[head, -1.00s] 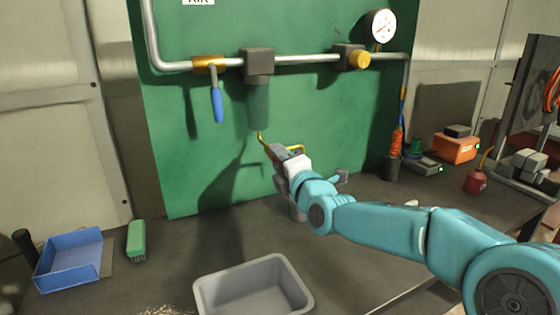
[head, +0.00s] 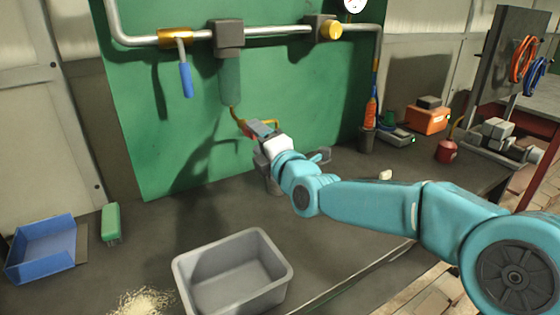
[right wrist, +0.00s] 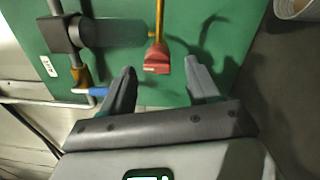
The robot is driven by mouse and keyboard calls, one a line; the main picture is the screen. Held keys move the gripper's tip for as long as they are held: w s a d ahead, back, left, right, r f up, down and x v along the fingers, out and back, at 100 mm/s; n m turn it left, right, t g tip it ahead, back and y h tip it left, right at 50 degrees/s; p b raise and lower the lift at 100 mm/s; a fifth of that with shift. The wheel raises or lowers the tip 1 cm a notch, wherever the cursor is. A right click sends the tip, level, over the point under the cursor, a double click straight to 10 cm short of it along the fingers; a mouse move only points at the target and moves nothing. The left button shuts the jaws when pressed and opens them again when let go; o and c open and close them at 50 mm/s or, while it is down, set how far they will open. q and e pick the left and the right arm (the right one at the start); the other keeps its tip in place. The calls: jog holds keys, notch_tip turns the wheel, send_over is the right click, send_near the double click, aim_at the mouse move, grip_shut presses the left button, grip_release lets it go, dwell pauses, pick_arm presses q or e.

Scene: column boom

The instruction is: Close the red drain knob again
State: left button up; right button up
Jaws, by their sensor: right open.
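The red drain knob (right wrist: 157,58) hangs at the end of a thin yellow tube (right wrist: 159,18) in the right wrist view. In the head view this tube (head: 235,114) comes down from the dark green filter bowl (head: 230,80). My right gripper (right wrist: 160,68) is open, with one finger on each side of the knob and a visible gap to each. I cannot tell how far its tips are from the knob in depth. In the head view the right gripper (head: 258,129) is just below the tube and partly covers the knob. My left gripper is not in view.
A green panel (head: 160,130) carries a pipe, a blue-handled valve (head: 186,80) and a yellow knob (head: 331,30). A grey bin (head: 185,281) stands in front on the dark bench. A blue tray (head: 40,250) and green brush (head: 111,222) lie left. An orange box (head: 428,118) is right.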

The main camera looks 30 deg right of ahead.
jog(key=s+b, duration=0.1)
jog(key=s, duration=1.2)
jog(key=shift+s+a+f, duration=0.25)
jog(key=shift+a+f, duration=0.15)
